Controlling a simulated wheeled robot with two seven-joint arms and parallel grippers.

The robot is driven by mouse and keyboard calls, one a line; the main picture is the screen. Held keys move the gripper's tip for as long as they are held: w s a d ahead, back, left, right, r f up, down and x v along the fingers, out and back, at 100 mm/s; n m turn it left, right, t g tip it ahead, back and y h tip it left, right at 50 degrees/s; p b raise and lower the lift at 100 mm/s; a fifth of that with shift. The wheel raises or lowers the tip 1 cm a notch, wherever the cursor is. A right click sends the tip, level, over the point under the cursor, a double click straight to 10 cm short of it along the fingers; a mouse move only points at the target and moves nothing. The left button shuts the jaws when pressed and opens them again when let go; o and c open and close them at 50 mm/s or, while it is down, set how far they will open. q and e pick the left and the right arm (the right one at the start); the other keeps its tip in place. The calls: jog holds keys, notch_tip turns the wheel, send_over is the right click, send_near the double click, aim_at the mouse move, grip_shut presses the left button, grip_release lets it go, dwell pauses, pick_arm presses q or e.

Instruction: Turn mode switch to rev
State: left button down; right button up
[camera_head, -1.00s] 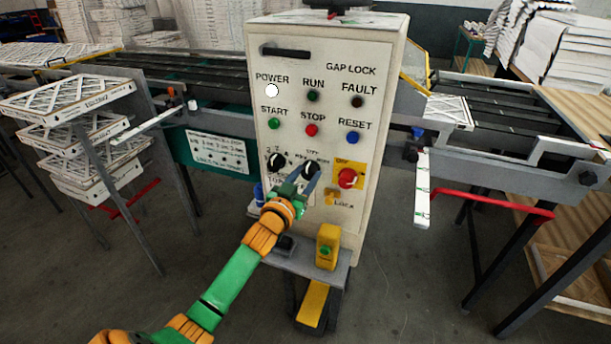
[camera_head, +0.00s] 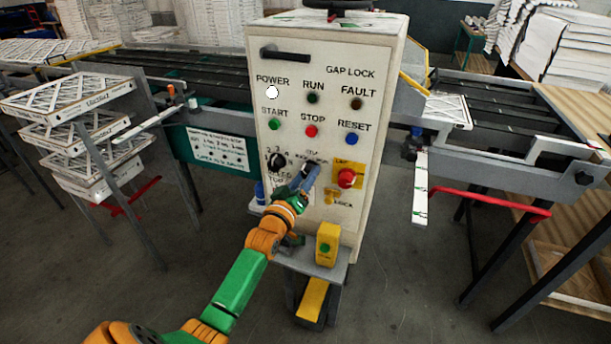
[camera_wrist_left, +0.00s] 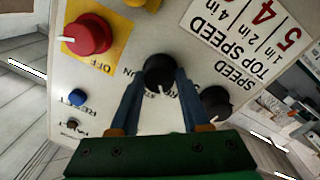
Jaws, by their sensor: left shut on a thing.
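The white control panel (camera_head: 325,110) stands upright in the middle of the head view. The mode switch (camera_wrist_left: 158,72) is a round black knob with a white pointer line. It lies between the blue fingers of my left gripper (camera_wrist_left: 157,92) in the left wrist view, with the fingers shut on its two sides. In the head view my left gripper (camera_head: 304,178) reaches the panel from below and hides most of this knob. The labels around the knob are partly covered and not fully readable. My right gripper does not show.
The black speed knob (camera_head: 277,162) sits just left of my gripper. The red off switch (camera_head: 346,178) on its yellow plate is close on the right. A yellow box with a green button (camera_head: 327,245) stands below. Stacked filters (camera_head: 80,135) are at the left.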

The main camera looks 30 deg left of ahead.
pick_arm(q)
jog(key=shift+r, duration=0.1)
dwell(0.3)
jog(key=shift+c, duration=1.8)
grip_release()
jog(key=shift+w, duration=0.1)
jog(key=s+d, duration=0.1)
jog(key=s, duration=0.6)
jog(key=shift+d+f, duration=0.15)
jog(key=shift+f, duration=0.1)
